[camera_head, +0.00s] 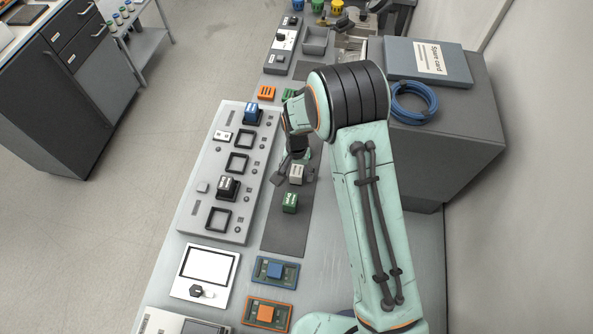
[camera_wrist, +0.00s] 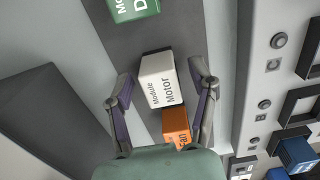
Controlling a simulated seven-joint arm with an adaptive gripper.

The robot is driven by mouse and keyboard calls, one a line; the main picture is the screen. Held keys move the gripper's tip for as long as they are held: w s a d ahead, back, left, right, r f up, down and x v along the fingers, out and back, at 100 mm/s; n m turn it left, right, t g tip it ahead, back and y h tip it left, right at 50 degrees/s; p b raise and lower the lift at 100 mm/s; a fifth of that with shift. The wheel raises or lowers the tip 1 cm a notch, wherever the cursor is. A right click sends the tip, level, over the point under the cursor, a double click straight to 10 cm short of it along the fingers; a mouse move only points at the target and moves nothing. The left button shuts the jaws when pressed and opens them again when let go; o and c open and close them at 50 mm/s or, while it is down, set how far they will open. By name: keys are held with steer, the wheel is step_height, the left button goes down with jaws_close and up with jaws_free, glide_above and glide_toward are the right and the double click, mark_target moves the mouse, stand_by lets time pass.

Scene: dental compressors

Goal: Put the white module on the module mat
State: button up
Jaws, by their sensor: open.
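The white module (camera_head: 297,174), marked "Module Motor" in the wrist view (camera_wrist: 158,80), appears to stand on the dark grey mat strip (camera_head: 284,238), which also shows in the wrist view (camera_wrist: 185,22). My gripper (camera_head: 294,180) is open, and its fingers lie on either side of the white module. In the wrist view my gripper (camera_wrist: 162,86) shows gaps between both fingers and the module. A green module (camera_head: 290,203) stands on the strip, nearer the front. An orange module (camera_wrist: 176,127) marked "Fan" is close beside the white one.
The grey panel (camera_head: 207,207) with square frames, a blue module (camera_head: 252,113) and a black module (camera_head: 228,187) lies left of the strip. A blue-topped board (camera_head: 275,270) and an orange-topped board (camera_head: 267,313) lie in front. A blue hose coil (camera_head: 414,101) is at right.

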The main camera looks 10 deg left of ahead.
mark_target(298, 173)
step_height(298, 173, up, 12)
steer(key=shift+r, duration=0.15)
stand_by(0.3)
stand_by(0.4)
steer(key=s+d+r, duration=0.9)
steer(key=r, duration=0.1)
steer(key=s+d, duration=0.3)
steer(key=s, duration=0.4)
steer(key=s+d+n, duration=0.1)
steer(key=s+d, duration=0.3)
steer(key=s, duration=0.3)
steer(key=shift+s+r+y, duration=0.25)
steer(key=shift+r+y, duration=0.05)
steer(key=shift+y, duration=0.1)
